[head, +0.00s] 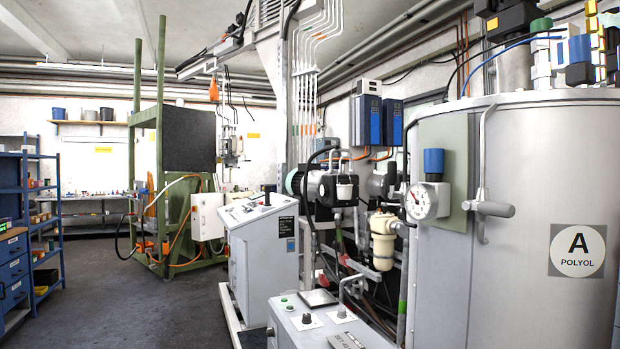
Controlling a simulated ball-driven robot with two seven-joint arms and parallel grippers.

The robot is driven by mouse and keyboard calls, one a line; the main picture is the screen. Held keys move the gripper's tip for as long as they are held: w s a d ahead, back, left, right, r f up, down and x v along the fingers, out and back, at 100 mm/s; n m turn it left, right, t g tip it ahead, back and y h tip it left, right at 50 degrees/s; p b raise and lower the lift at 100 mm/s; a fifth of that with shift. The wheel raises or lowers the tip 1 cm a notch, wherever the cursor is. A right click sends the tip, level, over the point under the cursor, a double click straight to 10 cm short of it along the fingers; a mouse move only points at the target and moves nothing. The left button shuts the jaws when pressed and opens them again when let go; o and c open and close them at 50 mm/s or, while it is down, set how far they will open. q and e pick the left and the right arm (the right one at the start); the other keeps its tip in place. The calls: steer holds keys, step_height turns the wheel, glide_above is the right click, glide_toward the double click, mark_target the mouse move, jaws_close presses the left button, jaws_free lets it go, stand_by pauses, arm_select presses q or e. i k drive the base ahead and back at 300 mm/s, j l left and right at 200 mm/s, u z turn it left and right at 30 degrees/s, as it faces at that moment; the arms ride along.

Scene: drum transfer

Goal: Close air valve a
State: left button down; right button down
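A large grey metal tank (520,270) labelled "A POLYOL" (577,250) fills the right side of the head view. On its front left are a round pressure gauge (421,202) and a blue cylindrical knob (433,161) above it. A grey handle (489,208) sticks out from the tank just right of the gauge, on a tall bar (482,150). I cannot tell which of these fittings is air valve a, or whether it is open. Neither of my grippers shows in the head view.
A control cabinet with buttons (305,322) stands low in front of the tank. Another grey console (265,250), pumps and pipes (335,190) crowd the middle. A green frame (160,150) and blue shelves (30,210) stand at left. The dark floor (120,310) at front left is clear.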

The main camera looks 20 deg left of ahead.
mark_target(393, 165)
steer(key=u, duration=0.3)
steer(key=i+j+z, duration=0.1)
steer(key=z, duration=0.35)
steer(key=i+j+z, duration=0.3)
steer(key=j, duration=0.35)
steer(key=i+j+z, duration=0.1)
steer(key=j, duration=0.25)
steer(key=i+j+z, duration=0.15)
steer(key=j, duration=0.25)
steer(key=i, duration=0.05)
